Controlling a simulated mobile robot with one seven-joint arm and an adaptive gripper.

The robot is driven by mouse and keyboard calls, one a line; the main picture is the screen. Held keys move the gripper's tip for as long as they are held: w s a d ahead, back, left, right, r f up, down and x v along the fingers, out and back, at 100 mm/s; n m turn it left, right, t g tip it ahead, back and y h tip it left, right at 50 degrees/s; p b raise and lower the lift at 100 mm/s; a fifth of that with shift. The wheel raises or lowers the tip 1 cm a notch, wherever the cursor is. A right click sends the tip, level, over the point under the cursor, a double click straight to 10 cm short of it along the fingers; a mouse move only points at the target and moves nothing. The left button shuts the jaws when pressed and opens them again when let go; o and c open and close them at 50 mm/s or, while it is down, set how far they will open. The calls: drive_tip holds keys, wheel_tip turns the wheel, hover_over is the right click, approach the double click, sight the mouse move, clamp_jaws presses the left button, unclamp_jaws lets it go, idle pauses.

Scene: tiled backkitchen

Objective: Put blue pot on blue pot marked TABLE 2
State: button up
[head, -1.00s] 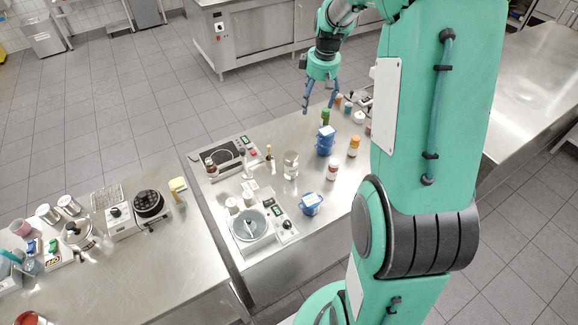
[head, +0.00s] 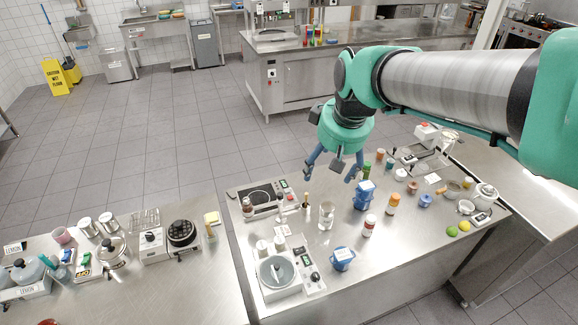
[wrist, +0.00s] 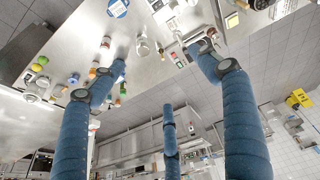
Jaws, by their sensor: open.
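A blue pot with a pale label (head: 343,258) stands alone near the front edge of the right-hand steel table; what looks like the same pot is at the top edge of the wrist view (wrist: 118,8). Farther back stand blue pots, one seemingly on another (head: 364,195). A smaller blue pot (head: 425,200) sits to the right. I cannot read TABLE 2 on any of them. My gripper (head: 332,172) is open and empty, fingers spread, above the back of the table. In the wrist view its blue fingers (wrist: 165,75) are apart with nothing between them.
Close to the pots are a clear glass container (head: 326,216), a red-and-white jar (head: 369,226) and an orange-and-white jar (head: 393,204). A scale with a grey bowl (head: 280,272) and a hotplate (head: 262,198) stand left. Bare tabletop (head: 420,250) lies front right.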

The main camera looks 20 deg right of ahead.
drive_tip(key=s+a+m, duration=0.1)
drive_tip(key=s+a, duration=0.3)
drive_tip(key=s, duration=0.3)
drive_tip(key=s+a+t, duration=0.1)
drive_tip(key=s+a, duration=0.3)
drive_tip(key=s, duration=0.4)
drive_tip(key=shift+s+m+t, duration=0.3)
drive_tip(key=shift+m, duration=0.1)
wheel_tip(320, 180, down, 9)
drive_tip(key=b, duration=0.9)
drive_tip(key=shift+f, duration=0.2)
drive_tip(key=o, duration=0.6)
